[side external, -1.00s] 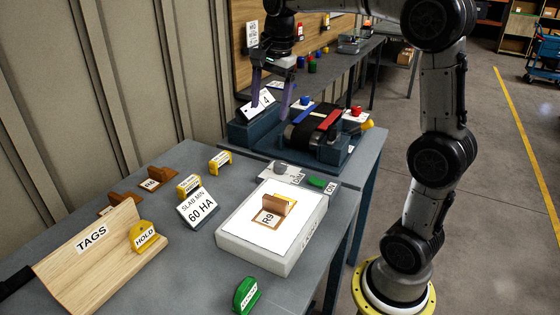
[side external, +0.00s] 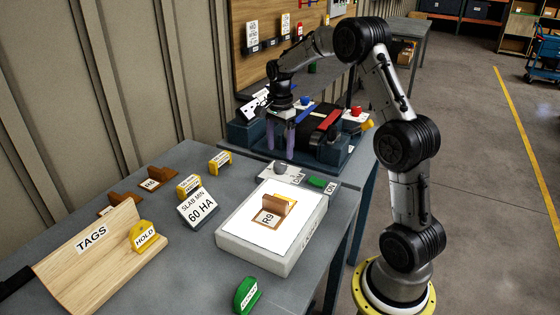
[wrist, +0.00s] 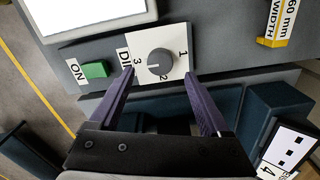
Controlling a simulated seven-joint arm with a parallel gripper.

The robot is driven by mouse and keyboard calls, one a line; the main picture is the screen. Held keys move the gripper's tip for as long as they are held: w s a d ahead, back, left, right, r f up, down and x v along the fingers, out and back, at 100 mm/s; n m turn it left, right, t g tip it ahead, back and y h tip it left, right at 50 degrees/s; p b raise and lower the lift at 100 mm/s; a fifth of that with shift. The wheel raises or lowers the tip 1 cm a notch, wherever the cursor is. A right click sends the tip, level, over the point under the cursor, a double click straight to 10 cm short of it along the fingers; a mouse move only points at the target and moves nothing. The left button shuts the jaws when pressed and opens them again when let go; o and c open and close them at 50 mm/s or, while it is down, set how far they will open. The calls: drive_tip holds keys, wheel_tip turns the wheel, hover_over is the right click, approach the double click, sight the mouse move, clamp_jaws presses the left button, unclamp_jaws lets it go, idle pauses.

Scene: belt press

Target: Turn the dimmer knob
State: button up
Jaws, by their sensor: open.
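The dimmer knob (wrist: 160,63) is a small round grey knob on a white plate (wrist: 178,46) marked 1, 2 and 3. The knob also shows in the side view (side external: 280,168), on the bench behind the white light box. My gripper (wrist: 160,75) is open and empty. Its two purple fingers point at the plate, with the knob between their lines in the wrist view. In the side view my gripper (side external: 281,152) hangs just behind the knob; whether the fingers touch anything is hard to tell.
A green ON switch (wrist: 95,69) sits beside the plate. The white light box (side external: 262,250) holds a brown R9 block. The dark press (side external: 318,135) with red and blue bars stands behind. Yellow tags (side external: 189,185) and a SLAB MIN sign (side external: 198,208) stand left.

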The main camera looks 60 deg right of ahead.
sight(280, 164)
drive_tip(key=shift+f, duration=2.7)
clamp_jaws()
